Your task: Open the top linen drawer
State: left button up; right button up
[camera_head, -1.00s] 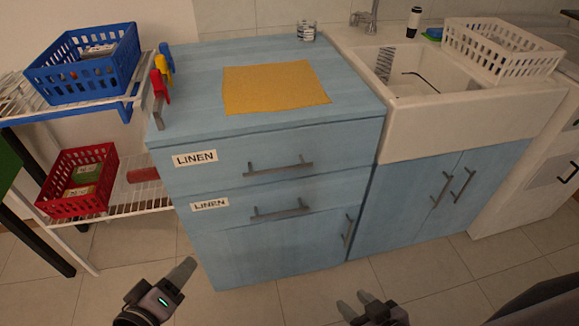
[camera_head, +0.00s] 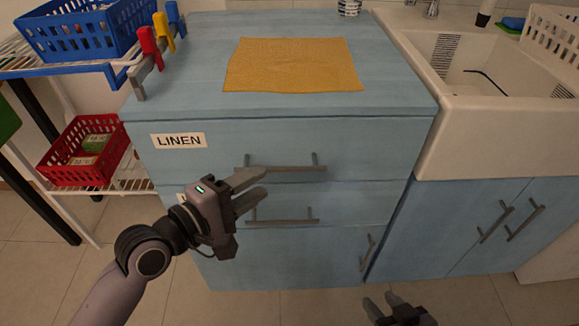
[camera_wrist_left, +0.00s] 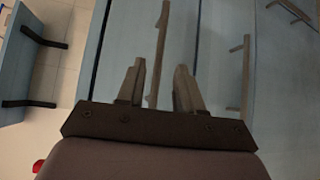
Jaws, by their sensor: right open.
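The top linen drawer (camera_head: 350,140) is a blue front with a white LINEN label (camera_head: 178,140) and a grey bar handle (camera_head: 300,168). It is shut. My left gripper (camera_head: 264,186) is open in front of the drawers, its fingertips close to this handle, hiding part of the front below it. In the left wrist view, the bar handle (camera_wrist_left: 161,45) lines up between the spread fingers (camera_wrist_left: 158,85). I cannot tell how far they reach around it. My right gripper (camera_head: 385,306) is open and empty, low at the bottom edge.
A lower drawer has its own handle (camera_head: 285,221), and a door handle (camera_head: 367,250) is below right. A yellow cloth (camera_head: 293,65) lies on the top. The white sink (camera_head: 500,125) stands to the right, a rack with a red basket (camera_head: 85,150) to the left.

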aim_at(277, 171)
pick_arm(q)
jog(key=shift+b+x, duration=0.6)
jog(key=shift+x, duration=2.85)
grip_shut()
